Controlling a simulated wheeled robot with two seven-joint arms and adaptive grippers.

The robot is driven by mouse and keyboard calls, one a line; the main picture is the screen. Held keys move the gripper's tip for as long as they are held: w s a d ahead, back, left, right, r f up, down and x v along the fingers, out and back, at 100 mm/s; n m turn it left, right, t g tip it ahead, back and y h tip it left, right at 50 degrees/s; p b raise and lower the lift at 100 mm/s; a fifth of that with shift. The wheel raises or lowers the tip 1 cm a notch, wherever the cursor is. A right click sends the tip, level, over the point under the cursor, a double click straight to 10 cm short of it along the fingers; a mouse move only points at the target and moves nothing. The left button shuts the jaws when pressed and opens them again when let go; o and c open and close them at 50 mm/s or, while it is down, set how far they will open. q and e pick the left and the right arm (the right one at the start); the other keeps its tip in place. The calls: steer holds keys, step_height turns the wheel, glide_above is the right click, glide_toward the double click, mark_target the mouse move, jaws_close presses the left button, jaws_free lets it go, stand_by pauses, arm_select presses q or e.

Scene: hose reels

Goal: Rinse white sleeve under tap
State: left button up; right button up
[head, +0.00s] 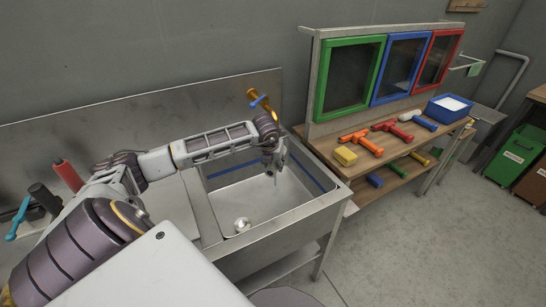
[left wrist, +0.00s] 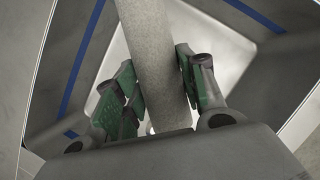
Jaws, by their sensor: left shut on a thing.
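My left gripper (head: 274,163) is over the sink basin (head: 262,207), just below and right of the brass tap (head: 262,101) with its blue handle. In the left wrist view, my left gripper (left wrist: 158,95) has its green-padded fingers shut on the sleeve (left wrist: 154,55), a pale grey-white, rough-textured cylinder. The cylinder runs from the top edge of that view down between the fingers. In the head view the sleeve is mostly hidden or too small to make out. I cannot tell whether water touches it. My right gripper is not in view.
A bench (head: 327,150) right of the sink holds red and orange tools, a yellow sponge (head: 345,156) and a blue tub (head: 449,107). Framed panes in green, blue and red stand behind. Coloured handles (head: 67,174) stand left of the sink. Floor is clear at front right.

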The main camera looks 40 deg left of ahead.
arm_select(q)
steer(key=shift+s+d+r, duration=0.2)
steer(key=shift+s+d, duration=0.05)
steer(key=shift+d, duration=0.35)
steer(key=shift+s+d+r, duration=0.15)
steer(key=shift+s+d, duration=0.05)
steer(key=shift+d, duration=0.35)
steer(key=shift+s+d+r, duration=0.15)
steer(key=shift+s+d, duration=0.05)
steer(key=shift+d, duration=0.3)
steer(key=shift+s+d+r, duration=0.2)
steer(key=shift+s+d, duration=0.05)
steer(key=shift+d, duration=0.25)
steer(key=shift+s+d+r, duration=0.15)
steer(key=shift+s+d, duration=0.05)
steer(key=shift+d, duration=0.3)
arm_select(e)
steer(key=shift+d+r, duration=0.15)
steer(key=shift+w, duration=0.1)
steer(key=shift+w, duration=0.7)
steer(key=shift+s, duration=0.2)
